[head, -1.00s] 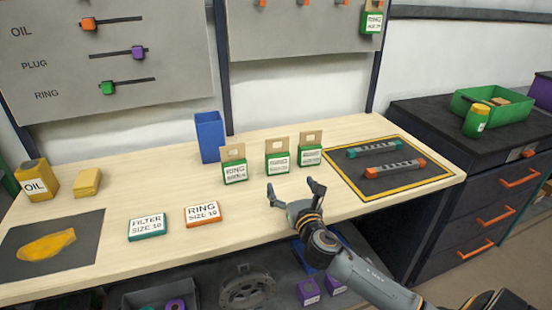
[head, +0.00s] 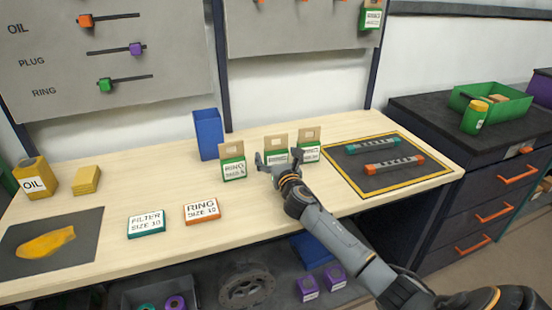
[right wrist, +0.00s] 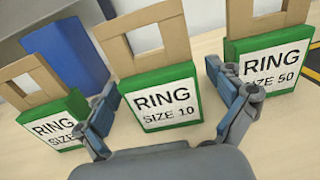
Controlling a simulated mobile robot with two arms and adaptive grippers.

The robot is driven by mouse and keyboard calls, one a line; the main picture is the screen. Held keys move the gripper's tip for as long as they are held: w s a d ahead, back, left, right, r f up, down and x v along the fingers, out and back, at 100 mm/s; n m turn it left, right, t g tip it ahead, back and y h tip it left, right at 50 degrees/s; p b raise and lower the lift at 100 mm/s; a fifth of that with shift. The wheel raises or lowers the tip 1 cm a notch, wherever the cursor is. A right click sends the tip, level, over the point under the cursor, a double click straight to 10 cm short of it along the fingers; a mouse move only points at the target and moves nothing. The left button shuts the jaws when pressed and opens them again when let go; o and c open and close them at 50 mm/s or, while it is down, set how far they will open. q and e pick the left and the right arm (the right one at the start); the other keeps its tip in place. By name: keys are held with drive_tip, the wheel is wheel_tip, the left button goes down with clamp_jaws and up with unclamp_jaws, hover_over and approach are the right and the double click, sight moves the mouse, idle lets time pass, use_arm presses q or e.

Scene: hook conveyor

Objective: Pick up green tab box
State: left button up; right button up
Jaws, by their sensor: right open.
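Three green boxes with brown hang tabs stand in a row on the wooden table: a left box (head: 233,170), a middle box (head: 277,155) and a right box (head: 309,152). In the right wrist view the middle box (right wrist: 163,98) reads RING SIZE 10 and the right one (right wrist: 268,65) reads RING SIZE 50; the left one's (right wrist: 55,125) size is partly hidden. My right gripper (head: 279,157) is open in front of the middle box, its fingers (right wrist: 168,100) on either side of that box's front. The fingers hide part of it in the head view. My left gripper is not in view.
A blue bin (head: 208,135) stands behind the left box. Flat FILTER (head: 146,222) and RING (head: 201,211) boxes lie at the front. A yellow-edged mat (head: 400,192) with two bars lies right. An oil container (head: 35,177) stands far left.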

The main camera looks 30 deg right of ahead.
sight(277, 150)
drive_tip(key=c, duration=1.3)
drive_tip(key=shift+o, duration=0.2)
drive_tip(key=shift+r, duration=0.1)
drive_tip(key=shift+r, duration=0.45)
wheel_tip(277, 150, up, 3)
drive_tip(key=shift+s+p, duration=0.1)
drive_tip(key=shift+p, duration=0.5)
drive_tip(key=s+r, duration=0.2)
drive_tip(key=r, duration=0.1)
drive_tip(key=s+a+r+p, duration=0.1)
drive_tip(key=s+r, duration=0.1)
drive_tip(key=s, duration=0.1)
drive_tip(key=shift+a+r, duration=0.1)
drive_tip(key=shift+r, duration=0.3)
drive_tip(key=s+a+r, duration=0.2)
drive_tip(key=s+r, duration=0.1)
drive_tip(key=s, duration=0.5)
drive_tip(key=shift+s, duration=0.25)
